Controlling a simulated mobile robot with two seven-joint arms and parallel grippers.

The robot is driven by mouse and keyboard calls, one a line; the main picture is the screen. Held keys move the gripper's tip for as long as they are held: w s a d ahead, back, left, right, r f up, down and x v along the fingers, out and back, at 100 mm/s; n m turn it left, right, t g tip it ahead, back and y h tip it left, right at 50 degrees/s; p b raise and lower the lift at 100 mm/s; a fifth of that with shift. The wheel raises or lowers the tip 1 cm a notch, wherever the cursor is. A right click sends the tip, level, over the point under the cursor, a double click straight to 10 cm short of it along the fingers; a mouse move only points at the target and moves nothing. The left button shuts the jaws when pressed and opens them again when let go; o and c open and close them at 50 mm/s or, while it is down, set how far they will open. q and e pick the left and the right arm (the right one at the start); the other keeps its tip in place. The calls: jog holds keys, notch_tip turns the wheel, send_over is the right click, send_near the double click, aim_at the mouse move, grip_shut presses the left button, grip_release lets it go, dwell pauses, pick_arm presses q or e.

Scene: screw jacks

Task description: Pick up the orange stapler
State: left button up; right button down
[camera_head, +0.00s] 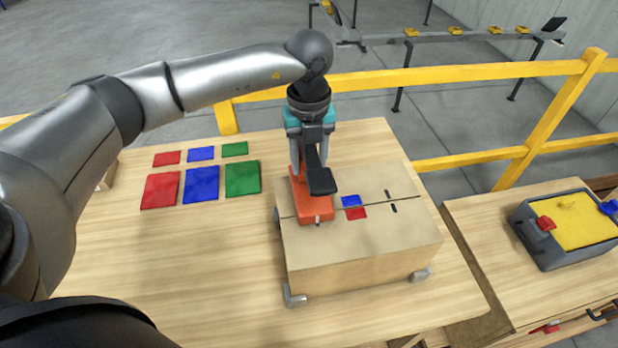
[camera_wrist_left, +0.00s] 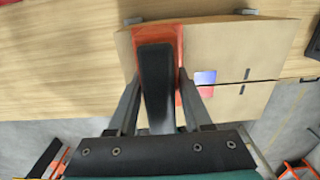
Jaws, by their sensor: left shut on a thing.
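The orange stapler (camera_head: 312,208) has an orange body and a black top arm. It is at the left part of the cardboard box (camera_head: 365,262) on the wooden table. My left gripper (camera_head: 311,172) points down over it and is shut on it, with a finger on each side. In the left wrist view the stapler's black arm (camera_wrist_left: 155,75) lies between the two fingers (camera_wrist_left: 157,110), with orange body showing around it. I cannot tell whether the stapler touches the box top. My right gripper is not in view.
Small blue (camera_head: 351,201) and red (camera_head: 356,213) pieces lie on the box beside the stapler. Red, blue and green squares (camera_head: 201,184) lie on the table to the left. A yellow-topped grey bin (camera_head: 570,228) stands at right. A yellow railing (camera_head: 450,75) runs behind.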

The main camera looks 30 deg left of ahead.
pick_arm(q)
grip_shut()
dwell(0.8)
jog(key=shift+w+r, duration=0.1)
jog(key=shift+r, duration=0.05)
